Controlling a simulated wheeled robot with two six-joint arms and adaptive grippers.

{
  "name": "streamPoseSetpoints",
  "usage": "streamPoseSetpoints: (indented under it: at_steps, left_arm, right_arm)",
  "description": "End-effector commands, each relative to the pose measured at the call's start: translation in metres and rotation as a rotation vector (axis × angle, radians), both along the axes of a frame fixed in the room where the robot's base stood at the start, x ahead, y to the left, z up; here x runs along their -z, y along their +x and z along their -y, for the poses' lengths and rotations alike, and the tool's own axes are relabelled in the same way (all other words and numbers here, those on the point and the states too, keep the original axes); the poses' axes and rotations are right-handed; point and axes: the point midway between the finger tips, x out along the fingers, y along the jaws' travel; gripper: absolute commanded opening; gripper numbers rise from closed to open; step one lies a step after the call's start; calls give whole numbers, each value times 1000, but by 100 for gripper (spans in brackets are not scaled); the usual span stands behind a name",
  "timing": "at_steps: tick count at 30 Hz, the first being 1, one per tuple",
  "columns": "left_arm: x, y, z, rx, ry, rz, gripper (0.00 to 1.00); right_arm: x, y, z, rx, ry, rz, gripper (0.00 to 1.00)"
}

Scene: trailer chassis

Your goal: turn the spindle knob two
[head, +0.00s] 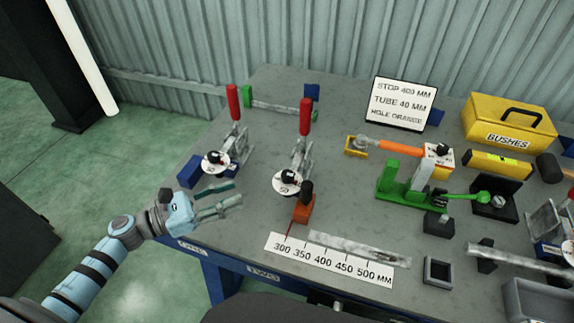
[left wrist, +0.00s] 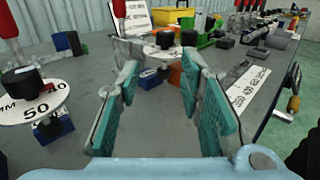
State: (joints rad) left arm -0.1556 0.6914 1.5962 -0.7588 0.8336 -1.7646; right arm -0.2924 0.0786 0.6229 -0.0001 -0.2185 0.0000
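Station two has a clamp with a red handle (head: 305,116) and a white dial (head: 287,190) marked 50. Its black spindle knob (head: 289,176) sits on top of the dial. In the left wrist view this knob (left wrist: 165,39) stands beyond the fingers, roughly between them. My left gripper (head: 238,197) is open and empty, left of dial two and apart from it. Its teal-padded fingers (left wrist: 160,85) are spread in the left wrist view. Clamp one, with its own black knob (head: 214,157), is to the left and also shows in the left wrist view (left wrist: 20,78). My right gripper is not in view.
An orange stop block (head: 303,210) with a black knob stands just right of dial two. A scale strip (head: 325,260) and grey tube (head: 360,249) lie in front. A green fixture (head: 400,183) and yellow BUSHES box (head: 508,125) are farther right. Bare tabletop lies between the clamps.

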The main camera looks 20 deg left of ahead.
Motion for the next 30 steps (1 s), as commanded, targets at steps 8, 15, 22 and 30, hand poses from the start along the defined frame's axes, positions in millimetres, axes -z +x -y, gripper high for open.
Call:
streamPoseSetpoints:
  at_steps: [8, 15, 22, 30]
  left_arm:
    - [-5, 51, 59, 11, -11, 4, 34]
    - [-2, 83, 96, 10, -7, 1, 34]
    - [0, 93, 107, 9, -2, -1, 34]
    - [0, 93, 107, 8, -2, -1, 26]
  right_arm:
    - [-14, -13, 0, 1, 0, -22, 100]
    - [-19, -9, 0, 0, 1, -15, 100]
    - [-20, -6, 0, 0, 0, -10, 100]
    - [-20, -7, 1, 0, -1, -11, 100]
